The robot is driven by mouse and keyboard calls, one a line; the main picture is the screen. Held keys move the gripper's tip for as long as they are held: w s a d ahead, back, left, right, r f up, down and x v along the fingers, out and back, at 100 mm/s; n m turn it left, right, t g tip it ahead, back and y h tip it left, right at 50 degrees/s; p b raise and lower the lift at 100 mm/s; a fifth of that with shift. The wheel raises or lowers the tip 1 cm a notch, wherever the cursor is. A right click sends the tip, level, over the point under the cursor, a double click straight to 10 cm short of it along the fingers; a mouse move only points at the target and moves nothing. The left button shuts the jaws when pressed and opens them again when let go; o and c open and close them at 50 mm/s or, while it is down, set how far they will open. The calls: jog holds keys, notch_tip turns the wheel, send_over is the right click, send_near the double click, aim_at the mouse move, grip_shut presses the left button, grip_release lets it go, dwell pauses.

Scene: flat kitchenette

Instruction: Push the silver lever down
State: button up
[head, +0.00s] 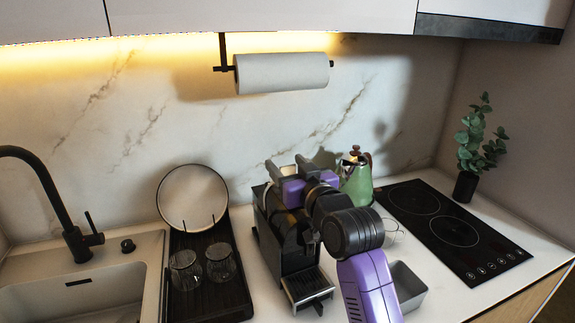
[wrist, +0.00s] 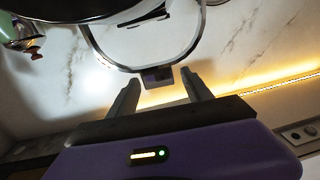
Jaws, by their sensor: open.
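The silver lever (wrist: 111,63) is a thin loop across the upper middle of the wrist view, joined to a dark coffee machine (wrist: 70,10). A small dark piece (wrist: 157,76) at the loop's end lies between my fingertips in that picture. My gripper (wrist: 159,80) is open, with one finger on each side of it; I cannot tell whether they touch. In the head view the black coffee machine (head: 284,246) stands on the counter, and my gripper (head: 289,166) is over its top rear. My arm hides much of the machine's top, and I cannot make out the lever there.
A green kettle (head: 357,184) stands close right of my gripper. A grey bin (head: 408,284) is beside my arm. A rack with two glasses (head: 219,263) and a plate (head: 192,198) is left. A paper towel roll (head: 282,72) hangs above. The cooktop (head: 450,231) is clear.

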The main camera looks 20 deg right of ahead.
grip_shut()
jog(key=shift+f, duration=0.15)
